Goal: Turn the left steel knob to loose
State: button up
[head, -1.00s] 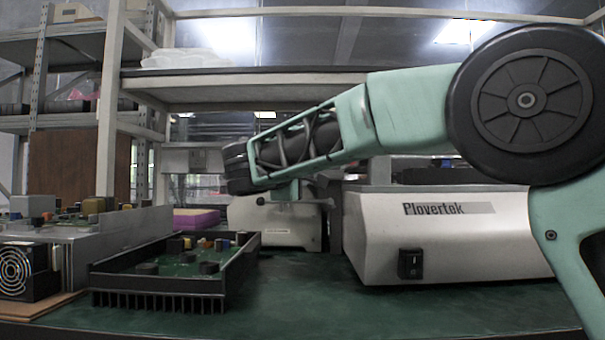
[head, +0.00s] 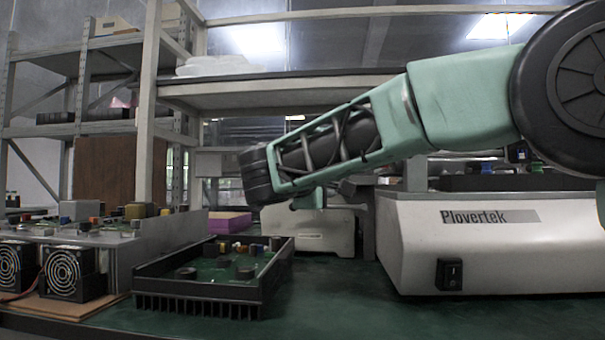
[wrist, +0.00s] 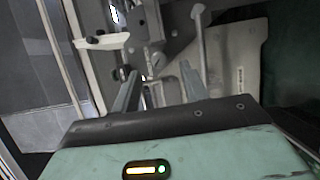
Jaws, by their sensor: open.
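In the wrist view my gripper (wrist: 159,76) is open, its two grey fingers apart and nothing clearly between them. Beyond the fingers is a pale machine (wrist: 235,70) with steel fittings, a light lever (wrist: 102,42) with dark ends, and an upright rod. A small steel fitting (wrist: 156,66) shows just past the fingertips; I cannot tell whether it is the left steel knob. In the head view the pale machine (head: 325,236) stands at the back of the bench, partly behind my arm. My fingers are not clearly visible there.
A white Plovertek box (head: 490,250) stands on the right of the green bench (head: 345,300). A black finned tray (head: 200,305) with a circuit board is front left, beside metal units with fans (head: 68,272). A purple block (head: 229,222) lies behind. A shelf (head: 300,90) spans above.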

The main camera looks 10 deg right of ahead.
jog(key=p+v, duration=0.3)
jog(key=v, duration=1)
jog(key=shift+s, duration=0.2)
